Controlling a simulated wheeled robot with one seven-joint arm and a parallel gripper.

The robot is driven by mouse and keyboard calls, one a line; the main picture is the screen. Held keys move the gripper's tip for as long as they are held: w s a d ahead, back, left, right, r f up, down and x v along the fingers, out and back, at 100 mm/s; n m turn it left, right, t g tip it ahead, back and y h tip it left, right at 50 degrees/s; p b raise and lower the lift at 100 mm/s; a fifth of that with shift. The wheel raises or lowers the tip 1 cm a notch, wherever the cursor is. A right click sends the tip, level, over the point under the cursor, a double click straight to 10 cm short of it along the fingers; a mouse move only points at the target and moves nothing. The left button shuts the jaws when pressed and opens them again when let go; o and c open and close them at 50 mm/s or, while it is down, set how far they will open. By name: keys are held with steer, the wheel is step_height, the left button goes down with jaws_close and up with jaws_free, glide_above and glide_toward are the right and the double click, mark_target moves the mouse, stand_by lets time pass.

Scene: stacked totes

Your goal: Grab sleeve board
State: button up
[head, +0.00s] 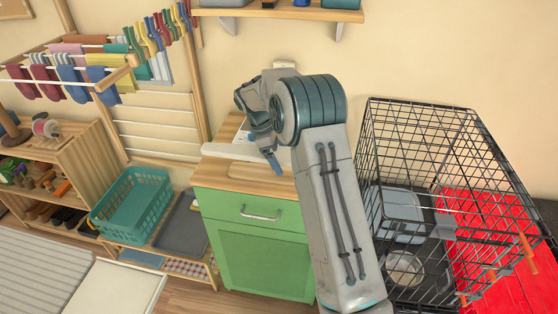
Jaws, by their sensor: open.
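A long, flat, pale board, which looks like the sleeve board (230,151), lies across the wooden top of the green cabinet (252,240). Its left end sticks out to the cabinet's left edge. My gripper (271,158) is over the cabinet top at the board's right part, with a blue fingertip pointing down. The gripper is open, and nothing shows held in it. My arm and gripper hide the board's right part. I cannot tell whether the fingertip touches the board.
A black wire crate (420,130) stands close right of my arm. A teal basket (135,207) sits on a low shelf at left. A drying rack (150,130) with cloths stands behind it. A wall shelf (285,13) hangs above.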

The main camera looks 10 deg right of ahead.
steer(key=shift+s+d+f, duration=0.15)
steer(key=shift+d+f, duration=0.05)
steer(key=shift+f, duration=0.35)
steer(key=shift+r, duration=0.1)
steer(key=c, duration=1.5)
steer(key=shift+c, duration=0.2)
steer(key=shift+r, duration=0.1)
